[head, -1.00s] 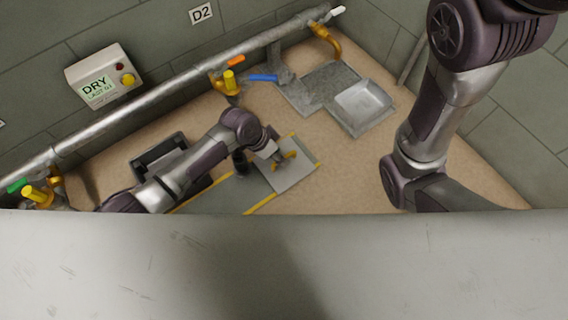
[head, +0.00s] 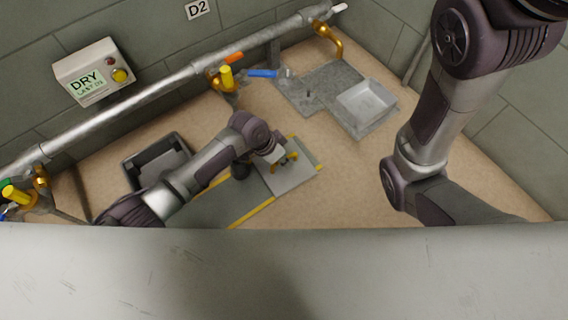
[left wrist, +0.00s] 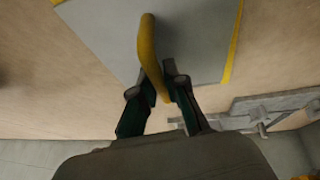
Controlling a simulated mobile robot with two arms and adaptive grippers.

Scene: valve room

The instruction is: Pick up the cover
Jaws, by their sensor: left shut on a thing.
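The cover (head: 290,180) is a flat grey plate with yellow edge strips and a yellow arched handle. In the head view it is at the middle of the floor, beyond my left arm. In the left wrist view the cover (left wrist: 195,40) fills the upper part, and its handle (left wrist: 148,45) runs down between my fingers. My left gripper (left wrist: 153,85) is shut on that handle; it also shows in the head view (head: 283,161). I cannot tell whether the cover is clear of the surface beneath. My right gripper is not in view.
A grey panel with yellow edges (head: 212,207) adjoins the cover on the left. A black open box (head: 133,172) stands left of my forearm. A grey tray (head: 366,102) lies at the back right. A pipe with valves (head: 120,105) runs along the wall. Floor right of the cover is clear.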

